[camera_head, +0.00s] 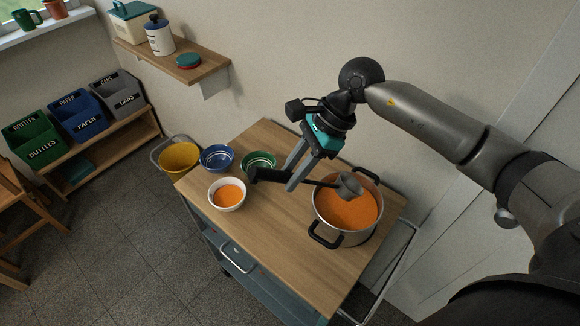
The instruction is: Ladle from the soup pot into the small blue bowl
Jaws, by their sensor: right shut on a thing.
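The soup pot (328,227) is a steel pot with black handles, holding orange soup, on the right part of the wooden cart top. The small blue bowl (217,166) stands at the cart's far left and shows no soup. My right gripper (293,180) is shut on the dark handle of the ladle (349,187). The ladle lies roughly level, its grey cup over the far part of the pot and its handle end pointing left toward the bowls. The inside of the cup cannot be made out. My left gripper is out of view.
A white bowl (228,207) with orange soup stands in front of the blue bowl. A green bowl (258,170) is right of it, close to the ladle's handle end. A yellow container (178,166) is at the cart's left edge. The cart's front middle (275,235) is clear.

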